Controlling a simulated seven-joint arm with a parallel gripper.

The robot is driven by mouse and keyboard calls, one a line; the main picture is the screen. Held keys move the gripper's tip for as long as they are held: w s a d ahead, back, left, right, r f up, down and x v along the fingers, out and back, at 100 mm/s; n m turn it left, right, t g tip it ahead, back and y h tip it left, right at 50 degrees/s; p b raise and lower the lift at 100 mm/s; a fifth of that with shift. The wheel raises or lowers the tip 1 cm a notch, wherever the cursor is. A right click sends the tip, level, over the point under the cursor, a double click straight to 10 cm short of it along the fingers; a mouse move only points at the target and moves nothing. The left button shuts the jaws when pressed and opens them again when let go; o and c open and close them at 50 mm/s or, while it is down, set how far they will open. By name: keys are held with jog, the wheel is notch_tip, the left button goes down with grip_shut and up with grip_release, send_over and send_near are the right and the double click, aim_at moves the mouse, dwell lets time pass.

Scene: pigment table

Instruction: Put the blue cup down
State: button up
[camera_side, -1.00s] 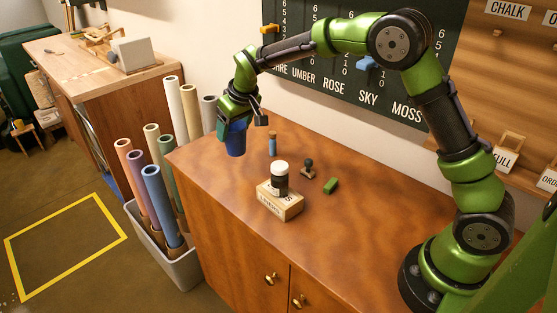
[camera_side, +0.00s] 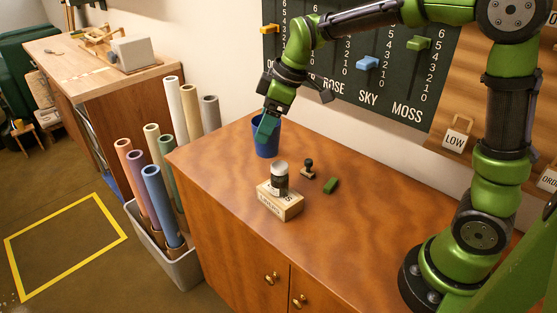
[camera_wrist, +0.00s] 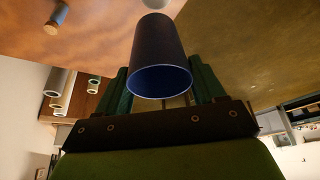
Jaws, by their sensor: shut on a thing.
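The blue cup (camera_side: 266,146) is over the back left part of the brown cabinet top in the side view, about upright with its mouth up. I cannot tell whether its base touches the wood. My gripper (camera_side: 268,127) reaches down to the cup from above and is shut on it. In the wrist view the cup (camera_wrist: 158,50) sits between my two green fingers, its mouth towards the camera.
A wooden block (camera_side: 280,200) holds a jar with a pale lid (camera_side: 279,178). A small stamp (camera_side: 308,168) and a green block (camera_side: 331,186) lie to its right. A corked vial (camera_wrist: 55,18) shows in the wrist view. The cabinet's front right is clear.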

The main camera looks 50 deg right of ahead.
jog(key=s+a+f+n+g+y, duration=0.1)
jog(key=s+a+n+g+y, duration=0.2)
jog(key=s+n, duration=1.05)
jog(key=shift+s+d+f+m+g+h, duration=0.1)
jog(key=shift+s+f+m+h, duration=0.35)
jog(key=shift+f, duration=2)
jog(key=shift+s+a+f+m+g, duration=0.1)
jog(key=shift+s+f+m, duration=0.6)
jog(key=shift+f, duration=1.75)
jog(key=shift+s+d+f+m+g+h, duration=0.1)
jog(key=shift+s+f+m+h, duration=0.35)
jog(key=shift+f, duration=2)
jog(key=shift+s, duration=0.1)
jog(key=o, duration=1)
jog(key=shift+f, duration=0.15)
